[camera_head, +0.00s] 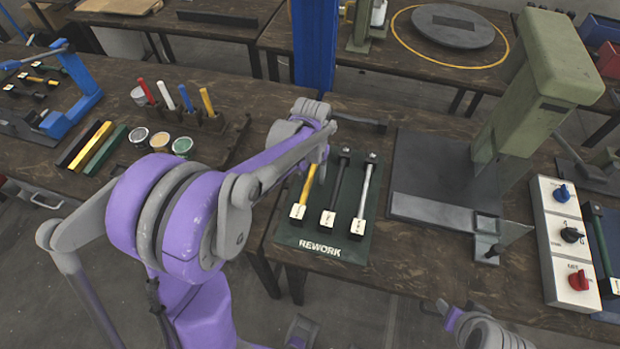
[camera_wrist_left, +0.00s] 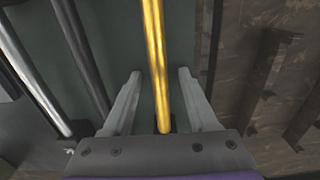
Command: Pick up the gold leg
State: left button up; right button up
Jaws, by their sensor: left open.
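The gold leg (camera_head: 308,184) lies on the green REWORK mat (camera_head: 290,237), leftmost of three legs, with a white labelled block at its near end. My left gripper (camera_head: 322,168) is over its far part and hides some of it. In the left wrist view the gold leg (camera_wrist_left: 157,60) runs between the two spread fingers of the left gripper (camera_wrist_left: 160,73), with a gap on each side. A black leg (camera_head: 340,182) and a silver leg (camera_head: 366,187) lie to its right on the mat. My right gripper is not in view.
A green press (camera_head: 520,90) with a dark base plate stands right of the mat. A control box (camera_head: 562,240) with blue, black and red knobs is at the right. Paint cans (camera_head: 160,140) and coloured bars (camera_head: 92,146) are at the left. A blue post (camera_head: 313,45) rises behind.

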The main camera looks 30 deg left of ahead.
pick_arm(q)
grip_shut()
dwell(0.3)
